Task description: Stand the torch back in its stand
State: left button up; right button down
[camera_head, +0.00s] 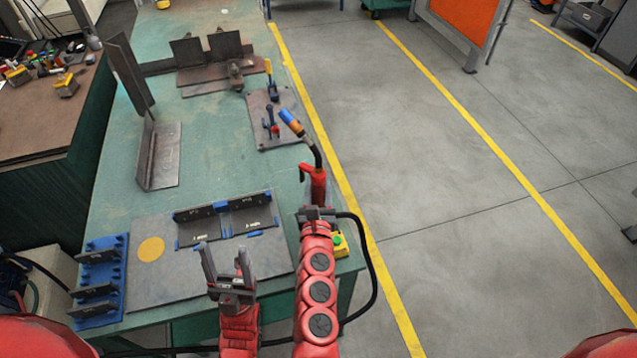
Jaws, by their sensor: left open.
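The torch (315,182) is near the table's right edge, with a red handle, a black curved neck and a blue and orange nozzle pointing up and left. Its lower end is hidden behind the dark end of my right arm, where my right gripper (317,213) shows only in part. I cannot tell whether its jaws hold the torch. A black cable loops down on the right. I cannot make out the stand. My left gripper (226,268) is open and empty, fingers up, over the front of the table, left of the torch.
The green table (225,152) bears a clamp plate (288,134), angled steel plates (165,155), a grey fixture plate (190,262) and a blue rack (98,280). A yellow box with a green button (338,243) is beside my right arm. Open floor lies right.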

jog(key=shift+c, duration=2)
grip_release()
jog(key=shift+s, duration=0.25)
jog(key=s+b, duration=0.3)
jog(key=s, duration=1.4)
